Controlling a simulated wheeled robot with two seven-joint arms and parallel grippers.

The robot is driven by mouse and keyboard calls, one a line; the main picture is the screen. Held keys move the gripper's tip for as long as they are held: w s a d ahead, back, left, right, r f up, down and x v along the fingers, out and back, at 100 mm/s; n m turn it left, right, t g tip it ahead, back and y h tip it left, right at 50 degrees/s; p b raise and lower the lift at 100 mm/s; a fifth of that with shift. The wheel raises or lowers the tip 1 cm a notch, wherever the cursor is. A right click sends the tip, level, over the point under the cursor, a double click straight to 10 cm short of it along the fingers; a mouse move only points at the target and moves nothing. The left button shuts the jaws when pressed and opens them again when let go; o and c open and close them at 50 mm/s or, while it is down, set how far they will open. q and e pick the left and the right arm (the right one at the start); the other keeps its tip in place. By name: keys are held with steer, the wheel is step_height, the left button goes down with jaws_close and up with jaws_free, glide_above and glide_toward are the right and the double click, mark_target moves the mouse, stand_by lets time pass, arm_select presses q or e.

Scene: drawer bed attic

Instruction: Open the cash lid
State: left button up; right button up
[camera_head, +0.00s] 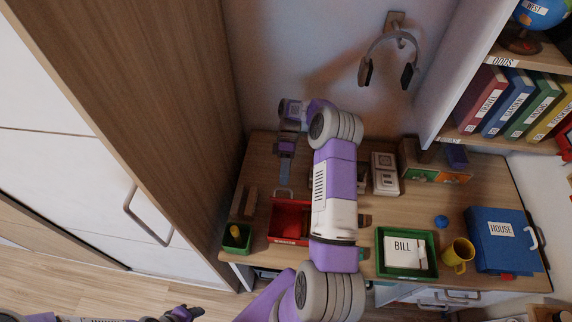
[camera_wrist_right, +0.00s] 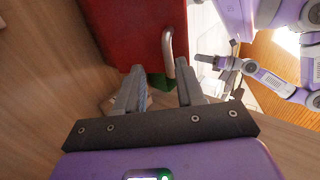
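The red cash box (camera_head: 291,218) sits on the desk at the left of my right arm, which hides its right side. A metal handle (camera_head: 284,191) shows at its far edge. In the right wrist view, the red surface (camera_wrist_right: 128,30) is ahead and the handle (camera_wrist_right: 168,50) stands out from it. My right gripper (camera_head: 285,168) is over the far side of the box; in the wrist view its fingers (camera_wrist_right: 160,80) are apart, with the handle ahead of them and nothing held. I cannot tell whether they touch it. My left gripper (camera_head: 186,313) is low at the bottom left, away from the desk.
A small green bin (camera_head: 238,238) is left of the box. A tall wooden cabinet side (camera_head: 190,110) stands close at left.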

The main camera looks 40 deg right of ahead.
steer(key=shift+v, duration=2.6)
